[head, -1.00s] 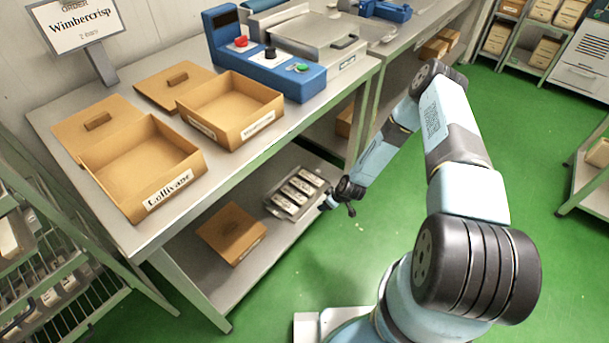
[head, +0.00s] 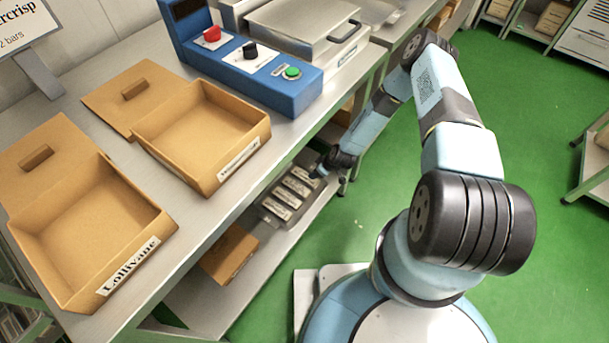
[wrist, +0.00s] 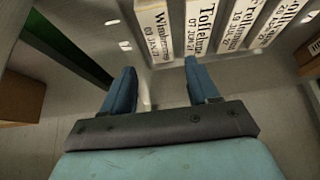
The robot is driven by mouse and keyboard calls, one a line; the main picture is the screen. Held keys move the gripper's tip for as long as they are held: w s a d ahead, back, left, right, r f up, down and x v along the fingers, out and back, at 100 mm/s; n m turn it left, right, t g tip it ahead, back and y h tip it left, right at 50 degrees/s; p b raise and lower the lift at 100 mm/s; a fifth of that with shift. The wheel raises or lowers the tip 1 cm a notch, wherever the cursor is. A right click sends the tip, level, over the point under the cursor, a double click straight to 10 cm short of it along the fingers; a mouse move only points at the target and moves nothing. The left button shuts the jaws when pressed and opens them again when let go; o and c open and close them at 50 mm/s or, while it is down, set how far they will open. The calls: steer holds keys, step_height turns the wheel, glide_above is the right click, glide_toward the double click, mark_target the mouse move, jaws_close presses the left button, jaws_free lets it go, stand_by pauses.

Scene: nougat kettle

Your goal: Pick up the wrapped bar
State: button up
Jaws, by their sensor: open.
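Several white wrapped bars lie side by side in a metal tray (head: 268,218) on the bench's lower shelf. In the wrist view, one bar labelled Wimbercrisp (wrist: 153,28) is just beyond my fingertips, roughly in line with the gap between them. Beside it to the right are a bar reading something like Tollelune (wrist: 200,24) and two more, the last partly cut off. My gripper (wrist: 159,68) is open, with two blue fingers apart and nothing between them. In the head view, my gripper (head: 318,172) is small, at the tray's right side.
A closed brown box (head: 230,253) sits on the lower shelf, left of the tray. The bench top above holds two open cartons, one labelled Lollivane (head: 90,225), and a blue control box (head: 240,60). A sign (head: 22,25) ends in "crisp".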

glide_above(305, 175)
steer(key=s+d, duration=0.3)
steer(key=f, duration=0.5)
steer(key=shift+a+f, duration=0.2)
steer(key=shift+f, duration=0.1)
steer(key=shift+w+x, duration=0.15)
steer(key=shift+x, duration=1.15)
steer(key=shift+w+x, duration=0.1)
steer(key=shift+x, duration=1.25)
steer(key=shift+r, duration=0.1)
steer(key=c, duration=0.9)
steer(key=shift+r, duration=0.15)
